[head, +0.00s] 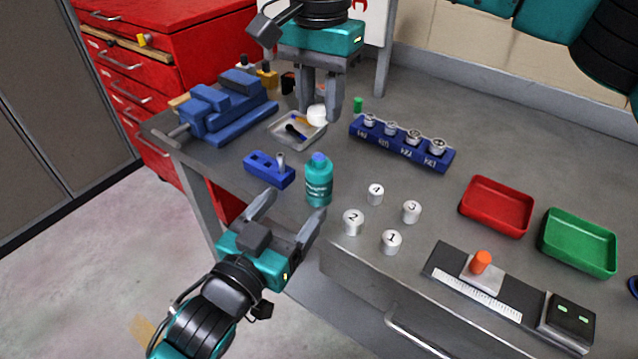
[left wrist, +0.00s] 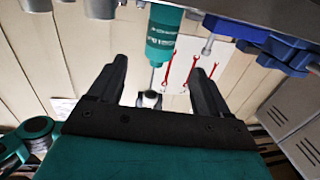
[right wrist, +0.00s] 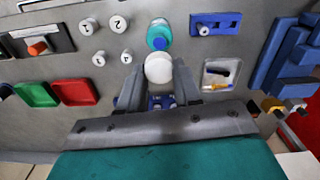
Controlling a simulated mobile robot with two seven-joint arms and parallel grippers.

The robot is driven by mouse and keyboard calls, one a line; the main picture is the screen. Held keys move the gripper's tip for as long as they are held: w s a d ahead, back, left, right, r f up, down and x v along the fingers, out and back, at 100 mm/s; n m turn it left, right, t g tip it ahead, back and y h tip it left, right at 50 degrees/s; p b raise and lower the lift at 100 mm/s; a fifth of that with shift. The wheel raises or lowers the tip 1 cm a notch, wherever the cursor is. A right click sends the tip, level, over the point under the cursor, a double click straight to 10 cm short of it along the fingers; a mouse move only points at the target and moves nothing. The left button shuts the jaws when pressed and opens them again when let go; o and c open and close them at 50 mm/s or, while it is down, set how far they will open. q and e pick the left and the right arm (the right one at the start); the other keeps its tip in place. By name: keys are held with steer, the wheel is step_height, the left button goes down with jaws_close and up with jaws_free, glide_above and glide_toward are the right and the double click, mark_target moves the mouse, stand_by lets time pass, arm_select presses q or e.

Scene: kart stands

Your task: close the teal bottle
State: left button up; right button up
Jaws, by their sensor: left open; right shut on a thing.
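The teal bottle (head: 318,184) stands upright near the front edge of the bench, with a blue neck on top and no lid on it. In the left wrist view the bottle (left wrist: 163,38) is ahead of the fingers. My left gripper (head: 290,214) is open and empty, in front of the bottle and apart from it. My right gripper (head: 319,112) is shut on a white round cap (right wrist: 158,68). It holds the cap above the bench, behind the bottle in the head view. In the right wrist view the bottle (right wrist: 159,36) is just beyond the cap.
A blue block with a pin (head: 269,168) and a metal tray (head: 297,131) are left of the bottle. Numbered white weights (head: 353,222) stand to its right. A blue rack (head: 402,146), red tray (head: 496,207) and green tray (head: 578,243) lie further right. A blue vise (head: 222,107) is far left.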

arm_select(q)
steer(key=x, duration=1.1)
steer(key=shift+w+d, duration=0.15)
steer(key=shift+w, duration=0.15)
steer(key=shift+c, duration=0.2)
jaws_close()
arm_select(e)
glide_above(320, 156)
steer(key=shift+f, duration=2.55)
steer(key=shift+f, duration=0.9)
steer(key=shift+f, duration=0.55)
